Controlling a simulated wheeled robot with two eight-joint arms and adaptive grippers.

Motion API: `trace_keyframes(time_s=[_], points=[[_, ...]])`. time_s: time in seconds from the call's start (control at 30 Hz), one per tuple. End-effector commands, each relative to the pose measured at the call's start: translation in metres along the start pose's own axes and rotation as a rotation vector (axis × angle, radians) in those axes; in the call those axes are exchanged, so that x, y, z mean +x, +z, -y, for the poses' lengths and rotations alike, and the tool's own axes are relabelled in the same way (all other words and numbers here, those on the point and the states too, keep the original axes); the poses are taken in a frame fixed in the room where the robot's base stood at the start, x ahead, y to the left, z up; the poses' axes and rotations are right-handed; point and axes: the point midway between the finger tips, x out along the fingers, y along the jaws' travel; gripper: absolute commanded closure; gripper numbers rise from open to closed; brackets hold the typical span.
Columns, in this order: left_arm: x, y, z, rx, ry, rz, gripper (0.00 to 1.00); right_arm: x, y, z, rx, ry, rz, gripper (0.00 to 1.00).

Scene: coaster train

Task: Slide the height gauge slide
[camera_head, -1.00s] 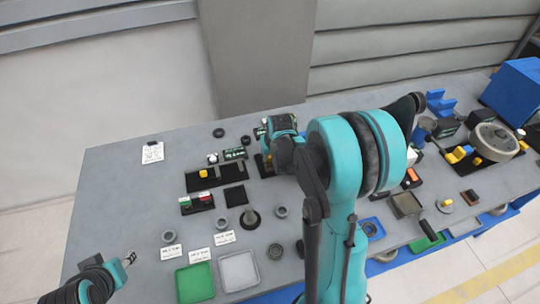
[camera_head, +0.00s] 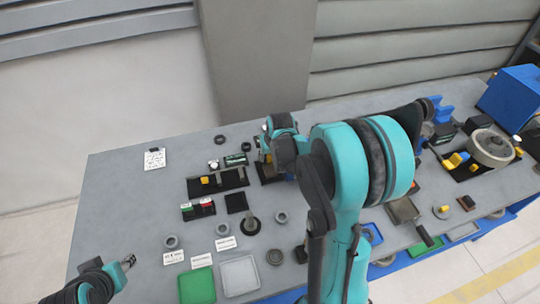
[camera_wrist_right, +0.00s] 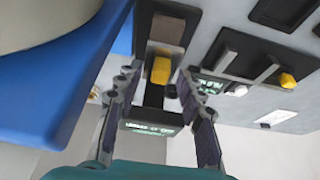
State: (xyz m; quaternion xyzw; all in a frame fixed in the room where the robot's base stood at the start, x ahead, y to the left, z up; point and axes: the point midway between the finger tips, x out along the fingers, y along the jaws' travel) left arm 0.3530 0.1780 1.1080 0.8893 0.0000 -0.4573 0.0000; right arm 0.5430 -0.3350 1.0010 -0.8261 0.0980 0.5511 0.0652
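The height gauge shows in the right wrist view as a dark upright device with a yellow slide (camera_wrist_right: 160,70) and a black display box with green characters (camera_wrist_right: 152,128). My right gripper (camera_wrist_right: 158,76) is open, with one finger on each side of the yellow slide. Gaps seem to show between slide and fingers; contact is unclear. In the head view my right gripper (camera_head: 272,138) is at the back middle of the table, and its own arm hides much of the gauge. My left gripper (camera_head: 128,262) is at the lower left, away from the gauge; its finger opening is too small to judge.
A black tray with a yellow knob (camera_head: 205,180) lies left of the gauge. Red and green blocks (camera_head: 205,202), a green tray (camera_head: 196,286) and a grey tray (camera_head: 239,276) are nearer. A large blue surface (camera_wrist_right: 80,75) fills the wrist view's left.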

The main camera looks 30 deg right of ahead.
Motion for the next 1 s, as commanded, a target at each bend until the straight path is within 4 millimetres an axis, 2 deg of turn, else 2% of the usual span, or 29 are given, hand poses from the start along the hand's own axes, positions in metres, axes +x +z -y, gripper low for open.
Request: trace_keyframes(time_s=[0.27,0.37,0.7,0.83,1.0], points=[[0.000,0.000,0.000,0.000,0.000,0.000,0.60,-0.008,0.001,0.000,0.000,0.000,0.001,0.62],[0.000,0.000,0.000,0.000,0.000,0.000,0.60,-0.022,0.001,0.000,0.000,0.000,0.001,0.62],[0.000,0.000,0.000,0.000,0.000,0.000,0.60,-0.092,0.001,0.000,0.001,0.000,0.001,0.62],[0.000,0.000,0.000,0.000,0.000,0.000,0.60,-0.110,0.000,0.000,0.001,0.000,0.001,0.62],[0.000,0.000,0.000,0.000,0.000,0.000,0.60,-0.120,0.000,0.000,0.000,0.000,0.000,0.62]])
